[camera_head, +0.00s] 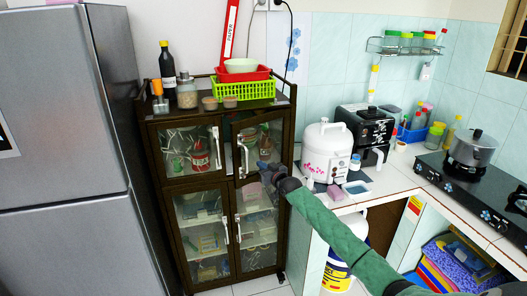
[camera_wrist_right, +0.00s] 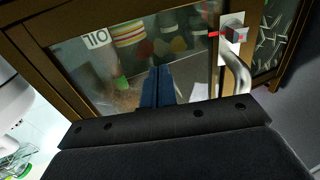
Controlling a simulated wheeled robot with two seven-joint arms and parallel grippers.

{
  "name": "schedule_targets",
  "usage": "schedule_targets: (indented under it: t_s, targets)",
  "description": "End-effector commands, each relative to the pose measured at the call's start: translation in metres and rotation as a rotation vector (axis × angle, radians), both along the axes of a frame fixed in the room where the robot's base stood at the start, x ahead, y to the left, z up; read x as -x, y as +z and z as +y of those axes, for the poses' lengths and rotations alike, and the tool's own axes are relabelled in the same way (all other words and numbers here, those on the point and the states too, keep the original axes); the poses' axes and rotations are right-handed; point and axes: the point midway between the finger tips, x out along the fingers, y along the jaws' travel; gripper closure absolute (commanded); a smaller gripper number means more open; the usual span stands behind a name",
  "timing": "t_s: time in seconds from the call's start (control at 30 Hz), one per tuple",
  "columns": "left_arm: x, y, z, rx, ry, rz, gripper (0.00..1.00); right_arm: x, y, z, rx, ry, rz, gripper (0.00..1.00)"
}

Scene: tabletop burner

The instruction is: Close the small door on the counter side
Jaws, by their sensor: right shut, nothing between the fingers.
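The small upper door on the counter side (camera_head: 247,133) is a dark brown frame with a glass pane and a pale vertical handle on its left edge. It looks slightly ajar; the exact gap is hard to tell. My right gripper (camera_head: 264,176) is at the lower part of this door and hides some of it. In the right wrist view, its blue fingers (camera_wrist_right: 158,86) are together and empty, facing the glass (camera_wrist_right: 125,62), with the metal handle (camera_wrist_right: 238,74) to their right. Whether they touch the glass is unclear. My left gripper is out of view.
The cabinet's other upper door (camera_head: 188,150) and lower doors (camera_head: 203,238) look shut. Bottles and a green basket (camera_head: 242,90) stand on top. A fridge (camera_head: 65,150) is at left. A white cooker (camera_head: 325,153) stands on the counter at right, near my arm.

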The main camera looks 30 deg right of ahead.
Motion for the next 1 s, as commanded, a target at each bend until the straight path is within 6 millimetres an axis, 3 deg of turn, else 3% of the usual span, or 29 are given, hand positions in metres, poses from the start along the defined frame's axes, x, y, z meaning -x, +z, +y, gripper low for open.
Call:
schedule_targets:
  t_s: [0.27,0.63,1.0]
  targets:
    - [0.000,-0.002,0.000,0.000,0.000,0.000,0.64,-0.002,0.000,0.000,0.000,0.000,-0.001,1.00]
    - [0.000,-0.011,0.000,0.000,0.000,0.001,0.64,-0.020,-0.001,0.002,0.000,0.000,0.000,1.00]
    - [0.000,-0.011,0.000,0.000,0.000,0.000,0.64,-0.022,0.000,0.003,0.000,0.000,0.000,1.00]
